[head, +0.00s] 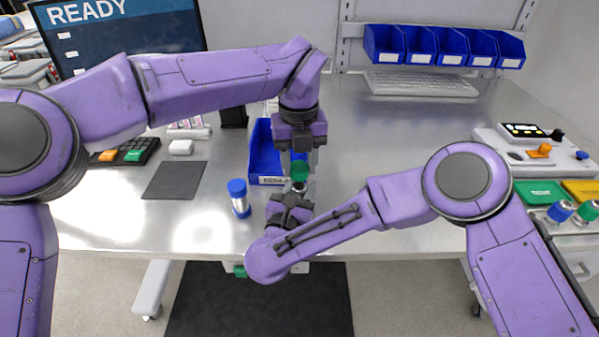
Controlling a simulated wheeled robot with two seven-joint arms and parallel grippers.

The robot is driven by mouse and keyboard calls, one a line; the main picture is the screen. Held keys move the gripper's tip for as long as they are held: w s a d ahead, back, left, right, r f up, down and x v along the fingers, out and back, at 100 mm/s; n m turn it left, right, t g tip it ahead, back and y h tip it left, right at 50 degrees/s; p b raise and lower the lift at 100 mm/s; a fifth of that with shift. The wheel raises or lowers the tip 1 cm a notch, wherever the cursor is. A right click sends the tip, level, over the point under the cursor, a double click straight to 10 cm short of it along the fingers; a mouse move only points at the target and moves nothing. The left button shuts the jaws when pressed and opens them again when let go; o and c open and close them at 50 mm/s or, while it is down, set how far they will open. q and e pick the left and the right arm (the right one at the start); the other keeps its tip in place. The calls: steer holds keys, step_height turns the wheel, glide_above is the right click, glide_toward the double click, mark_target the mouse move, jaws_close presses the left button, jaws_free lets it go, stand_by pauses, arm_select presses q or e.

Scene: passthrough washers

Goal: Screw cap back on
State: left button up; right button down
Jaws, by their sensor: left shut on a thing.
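A green cap (299,171) is between the fingers of my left gripper (299,163), which points straight down and is shut on it. Directly below the cap, a small pale, shiny part of a vessel (299,186) shows; I cannot tell whether cap and vessel touch. My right gripper (293,197) comes up from below right to this vessel. Its fingers are small and dark here, and its wrist hides most of the vessel. I cannot make out how far its jaws are closed.
A blue-capped vial (239,199) stands upright on the table close left of my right gripper. A blue bin (263,160) is just behind. A dark mat (174,180) lies left. The table's right middle is clear.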

mark_target(299, 187)
arm_select(q)
steer(key=shift+f, duration=0.9)
steer(key=shift+f, duration=0.85)
steer(key=shift+f, duration=0.75)
steer(key=shift+s+f, duration=0.1)
steer(key=shift+f, duration=0.2)
steer(key=shift+c, duration=1.4)
steer(key=shift+r, duration=0.1)
jaws_close()
steer(key=shift+r, duration=0.25)
steer(key=shift+r, duration=0.45)
